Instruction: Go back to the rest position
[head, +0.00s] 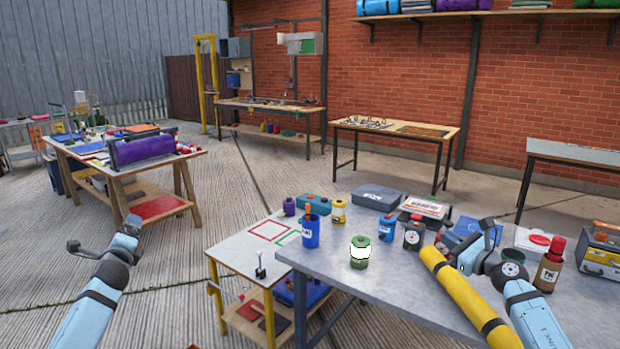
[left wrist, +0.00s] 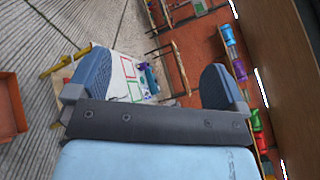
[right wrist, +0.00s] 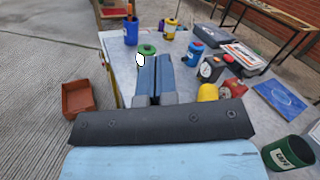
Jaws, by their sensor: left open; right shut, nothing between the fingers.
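In the head view my left gripper (head: 103,236) is raised at the lower left, over open paved ground, with nothing between its fingers. The left wrist view shows its two blue fingers wide apart (left wrist: 154,82). My right gripper (head: 482,238) is over the right part of the grey workbench (head: 395,285), near a yellow tube (head: 462,298) that partly overlaps it in the picture. In the right wrist view its fingers (right wrist: 153,72) are pressed together and hold nothing. A green can with a white label (head: 360,252) stands on the bench, left of the right gripper.
Near my right gripper are a blue can (head: 387,227), a black round gauge (head: 413,236) and a brown bottle (head: 549,266). A blue cup (head: 310,231) stands at the bench's left end. A lower white table (head: 240,254) adjoins there. Paved ground at left is open.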

